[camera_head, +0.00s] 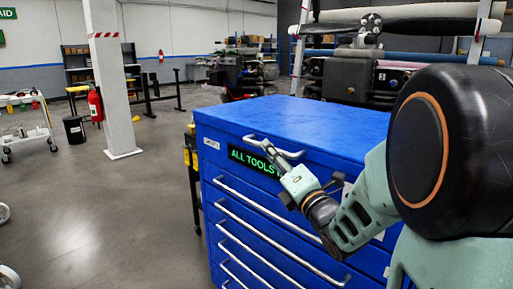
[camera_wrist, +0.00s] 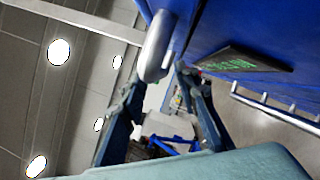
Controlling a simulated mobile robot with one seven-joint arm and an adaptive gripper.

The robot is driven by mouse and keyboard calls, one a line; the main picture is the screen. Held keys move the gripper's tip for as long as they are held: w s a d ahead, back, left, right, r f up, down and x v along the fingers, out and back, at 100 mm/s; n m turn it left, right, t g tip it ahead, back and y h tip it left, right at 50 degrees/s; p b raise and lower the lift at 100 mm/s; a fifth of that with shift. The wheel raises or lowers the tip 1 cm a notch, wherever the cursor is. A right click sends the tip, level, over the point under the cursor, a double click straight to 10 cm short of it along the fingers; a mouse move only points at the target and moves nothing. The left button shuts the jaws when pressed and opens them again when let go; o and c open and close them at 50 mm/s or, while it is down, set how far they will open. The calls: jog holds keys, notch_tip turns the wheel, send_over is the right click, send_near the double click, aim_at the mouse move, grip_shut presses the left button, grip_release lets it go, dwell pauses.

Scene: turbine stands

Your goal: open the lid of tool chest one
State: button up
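The blue tool chest (camera_head: 300,118) stands at centre right in the head view, its flat lid down. A pale metal handle (camera_head: 289,154) runs along the lid's front edge, above a black sign (camera_head: 250,160) with green letters reading "ALL TOOLS". My gripper (camera_head: 267,146) is at the handle, at the chest's front. In the wrist view, the fingers of my gripper (camera_wrist: 158,78) are spread apart, and the handle (camera_wrist: 156,48) appears at their tips, roughly between them. I cannot tell whether they touch it. The sign (camera_wrist: 238,61) is to the right.
Several drawers with long bar handles (camera_head: 280,220) run down the chest's front. A white pillar (camera_head: 109,80) and a red extinguisher (camera_head: 95,104) stand at left. The floor (camera_head: 110,210) left of the chest is mostly clear. Turbine equipment (camera_head: 345,75) is behind it.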

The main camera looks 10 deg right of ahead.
jog(key=shift+x, duration=1.65)
grip_shut()
